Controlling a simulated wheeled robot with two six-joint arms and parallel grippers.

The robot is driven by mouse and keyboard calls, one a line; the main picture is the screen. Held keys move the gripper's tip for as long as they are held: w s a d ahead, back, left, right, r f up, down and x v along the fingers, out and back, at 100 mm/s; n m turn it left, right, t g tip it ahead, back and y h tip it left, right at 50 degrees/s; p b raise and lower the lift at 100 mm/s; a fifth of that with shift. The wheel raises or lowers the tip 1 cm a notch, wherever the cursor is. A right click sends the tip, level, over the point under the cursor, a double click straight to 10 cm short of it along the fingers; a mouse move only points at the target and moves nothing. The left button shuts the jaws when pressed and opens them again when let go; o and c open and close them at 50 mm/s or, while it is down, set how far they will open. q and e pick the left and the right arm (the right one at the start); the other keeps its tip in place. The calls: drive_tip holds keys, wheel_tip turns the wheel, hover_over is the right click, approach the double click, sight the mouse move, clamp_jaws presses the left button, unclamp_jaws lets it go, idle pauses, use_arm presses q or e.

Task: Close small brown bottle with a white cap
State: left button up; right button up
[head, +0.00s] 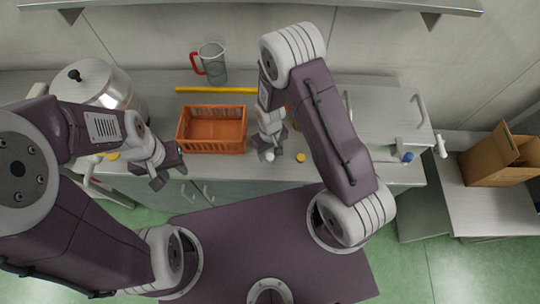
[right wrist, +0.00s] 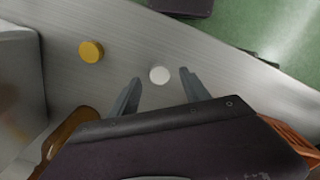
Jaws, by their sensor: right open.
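A round white cap (head: 269,156) shows near the front edge of the metal counter. In the right wrist view the white cap (right wrist: 159,75) appears between my right gripper's fingertips (right wrist: 160,82), with gaps on both sides. My right gripper (head: 270,147) is open, empty and pointed down at it. A brown, bottle-like thing (right wrist: 68,132) shows beside the gripper in the right wrist view, partly hidden by it; I cannot make out its neck. My left gripper (head: 168,172) looks open and empty, over the counter's front edge at the left.
A yellow cap (head: 300,157) lies right of the white one. An orange crate (head: 212,110) stands left of my right gripper. Behind are a yellow rod (head: 217,90), a jug with a red handle (head: 211,64) and a steel pot (head: 95,80). A cardboard box (head: 500,160) stands far right.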

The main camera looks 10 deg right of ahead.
sight(270, 157)
drive_tip(key=shift+f, duration=1.3)
use_arm(q)
drive_tip(key=shift+r, duration=0.3)
use_arm(e)
drive_tip(key=shift+c, duration=1.2)
clamp_jaws()
drive_tip(key=shift+r, duration=0.15)
